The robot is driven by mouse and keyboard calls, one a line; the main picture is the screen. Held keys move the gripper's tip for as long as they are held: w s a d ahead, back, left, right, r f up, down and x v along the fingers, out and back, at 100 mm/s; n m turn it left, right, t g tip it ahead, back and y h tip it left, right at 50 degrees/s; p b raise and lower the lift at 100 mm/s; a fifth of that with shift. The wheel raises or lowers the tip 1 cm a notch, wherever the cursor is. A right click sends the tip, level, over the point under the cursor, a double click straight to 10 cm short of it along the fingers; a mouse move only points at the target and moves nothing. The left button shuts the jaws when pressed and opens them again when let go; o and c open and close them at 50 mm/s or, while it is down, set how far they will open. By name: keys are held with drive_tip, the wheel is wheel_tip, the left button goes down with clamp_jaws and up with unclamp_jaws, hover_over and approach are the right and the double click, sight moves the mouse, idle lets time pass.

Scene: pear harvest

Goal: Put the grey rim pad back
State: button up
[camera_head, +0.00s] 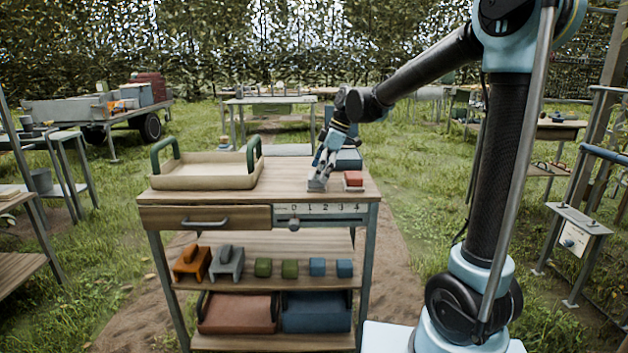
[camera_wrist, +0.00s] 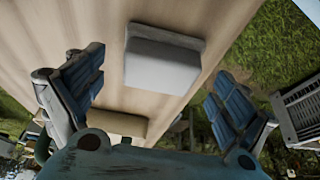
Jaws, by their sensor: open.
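A pale grey block (camera_wrist: 162,62), which looks like the grey rim pad, lies on the wooden table top between my spread fingers in the wrist view. In the head view, a small grey piece (camera_head: 317,185) shows on the table below my gripper (camera_head: 326,162). My gripper also shows in the wrist view (camera_wrist: 155,90), open, with blue-padded fingers on either side of the block and apart from it. A tan tray (camera_head: 205,182) with two green handles stands on the left of the table.
A red-topped block (camera_head: 353,178) sits just right of my gripper. The table front has a drawer (camera_head: 205,219) and a numbered scale (camera_head: 322,209). Below, a shelf holds an orange piece (camera_head: 192,263), a grey piece (camera_head: 227,263) and several green and blue cubes.

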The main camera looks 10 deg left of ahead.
drive_tip(key=s+v, duration=0.1)
drive_tip(key=v, duration=0.8)
drive_tip(key=s+d+f+m+t, duration=0.1)
drive_tip(key=d+m, duration=0.1)
drive_tip(key=d, duration=0.3)
drive_tip(key=s+d+f+m, duration=0.1)
drive_tip(key=s+d+m, duration=0.1)
drive_tip(key=d, duration=0.3)
drive_tip(key=s+d+f+m+t+h, duration=0.1)
drive_tip(key=s+d+f+m+h, duration=0.1)
drive_tip(key=s+d+f+m, duration=0.6)
drive_tip(key=s+d+f+m+t+h, duration=0.1)
drive_tip(key=s+d+f+m+h, duration=0.1)
drive_tip(key=s+d+f+m, duration=0.6)
drive_tip(key=s+d+f, duration=0.4)
drive_tip(key=d, duration=0.5)
drive_tip(key=shift+s+m, duration=0.2)
drive_tip(key=shift+m, duration=0.1)
